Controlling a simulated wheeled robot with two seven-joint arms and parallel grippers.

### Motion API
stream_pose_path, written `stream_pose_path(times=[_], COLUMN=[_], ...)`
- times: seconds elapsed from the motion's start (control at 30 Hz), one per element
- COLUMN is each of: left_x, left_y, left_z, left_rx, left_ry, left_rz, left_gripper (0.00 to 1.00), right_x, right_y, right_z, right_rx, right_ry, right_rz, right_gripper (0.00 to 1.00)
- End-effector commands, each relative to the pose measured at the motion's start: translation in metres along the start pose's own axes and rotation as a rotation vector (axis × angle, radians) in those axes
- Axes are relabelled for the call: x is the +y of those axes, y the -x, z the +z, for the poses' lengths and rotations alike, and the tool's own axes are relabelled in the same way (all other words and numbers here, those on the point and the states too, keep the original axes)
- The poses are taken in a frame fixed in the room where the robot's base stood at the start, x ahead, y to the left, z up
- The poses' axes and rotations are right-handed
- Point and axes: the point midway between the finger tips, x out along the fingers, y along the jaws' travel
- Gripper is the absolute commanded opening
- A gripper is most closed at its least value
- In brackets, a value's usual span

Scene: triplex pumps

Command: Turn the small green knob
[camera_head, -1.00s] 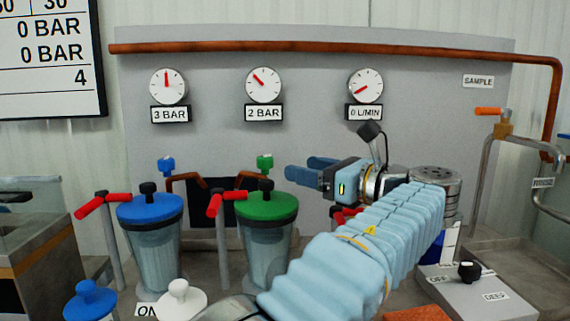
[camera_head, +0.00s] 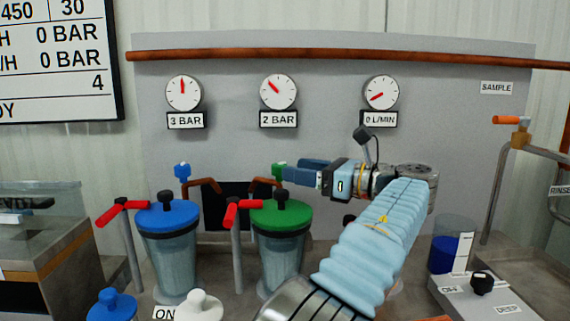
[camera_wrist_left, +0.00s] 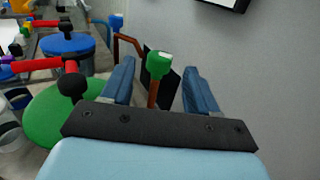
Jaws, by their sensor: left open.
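The small green knob (camera_head: 279,171) sits on top of a copper pipe behind the green-lidded canister (camera_head: 281,215). In the left wrist view the green knob (camera_wrist_left: 158,64) shows between and a little beyond the two blue fingertips. My left gripper (camera_head: 297,170) is open, its fingers pointing left at the knob in the head view. The gap between the fingers (camera_wrist_left: 155,80) holds the pipe and knob in line, with clear space on both sides. I cannot tell whether a finger touches the knob. My right gripper is not in view.
Red-handled valves (camera_head: 236,208) rise beside the canisters. The grey gauge panel (camera_head: 330,140) stands close behind. A black control knob (camera_head: 481,283) is at the right.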

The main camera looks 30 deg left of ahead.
Motion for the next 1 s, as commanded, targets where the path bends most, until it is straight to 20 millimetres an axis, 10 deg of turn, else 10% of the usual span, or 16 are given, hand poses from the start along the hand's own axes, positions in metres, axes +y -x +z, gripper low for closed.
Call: stream_pose_path(times=[0.3,0.67,1.0], left_x=[0.000,0.000,0.000], left_y=[-0.049,-0.056,-0.056], left_z=[-0.001,-0.001,-0.001], left_rx=[0.000,-0.001,0.000], left_ry=[0.000,0.000,0.000], left_rz=[0.000,-0.002,-0.002], left_gripper=[0.59,0.58,0.10], right_x=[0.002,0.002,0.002], right_y=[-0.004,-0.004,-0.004], right_z=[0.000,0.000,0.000], right_rx=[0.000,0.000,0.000], right_ry=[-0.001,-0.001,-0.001], right_rz=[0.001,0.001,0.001], right_gripper=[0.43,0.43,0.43])
